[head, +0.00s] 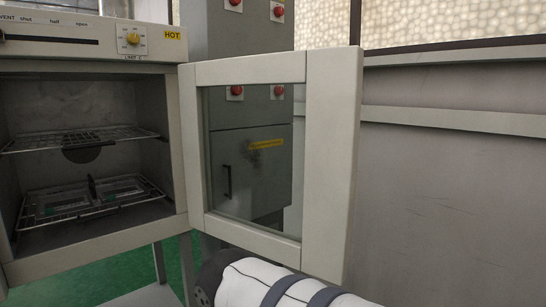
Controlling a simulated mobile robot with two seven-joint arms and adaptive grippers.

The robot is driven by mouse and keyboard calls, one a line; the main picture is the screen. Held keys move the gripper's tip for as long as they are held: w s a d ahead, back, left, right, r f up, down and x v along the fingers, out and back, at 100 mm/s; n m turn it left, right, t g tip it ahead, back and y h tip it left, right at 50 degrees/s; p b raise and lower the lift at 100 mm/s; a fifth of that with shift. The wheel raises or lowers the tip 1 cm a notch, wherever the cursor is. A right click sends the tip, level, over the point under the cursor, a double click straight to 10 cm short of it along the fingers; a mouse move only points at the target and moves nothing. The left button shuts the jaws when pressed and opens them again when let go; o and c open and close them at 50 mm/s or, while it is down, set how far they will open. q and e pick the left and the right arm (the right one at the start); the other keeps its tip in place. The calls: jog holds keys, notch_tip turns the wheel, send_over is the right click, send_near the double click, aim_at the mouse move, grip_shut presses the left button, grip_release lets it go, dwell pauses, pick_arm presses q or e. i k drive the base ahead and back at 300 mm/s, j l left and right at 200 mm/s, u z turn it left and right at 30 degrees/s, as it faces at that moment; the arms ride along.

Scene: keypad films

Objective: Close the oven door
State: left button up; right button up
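The oven (90,55) stands at the left with its front facing me and its cavity showing. The oven door (328,160) is wide open, swung out to the right on its right-hand side, with a glass window in a pale frame. Part of one of my arms (275,286) shows at the bottom centre, white with dark bands, below the door. Neither gripper is in the picture, so I cannot see what they hold.
Inside the oven are a wire rack (85,138) and a lower rack with a flat item (90,196). A grey cabinet (240,45) with red buttons stands behind the door. A grey wall (450,200) fills the right.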

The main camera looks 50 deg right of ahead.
aim_at(332, 76)
jog(key=k+l, duration=0.15)
jog(key=l, duration=0.2)
jog(key=k+l+u, duration=0.15)
jog(key=l, duration=0.2)
jog(key=k+l, duration=0.1)
jog(key=l, duration=0.25)
jog(key=k+l+u, duration=0.1)
jog(key=l, duration=0.25)
jog(key=l+u, duration=0.15)
jog(key=l, duration=0.55)
jog(key=k+l+u, duration=0.15)
jog(key=l, duration=0.55)
jog(key=i+l, duration=0.15)
jog(key=l, duration=0.15)
jog(key=i+l+u, duration=0.15)
jog(key=l, duration=0.15)
jog(key=i+l, duration=0.1)
jog(key=l, duration=0.25)
jog(key=i+l+u, duration=0.1)
jog(key=l, duration=0.2)
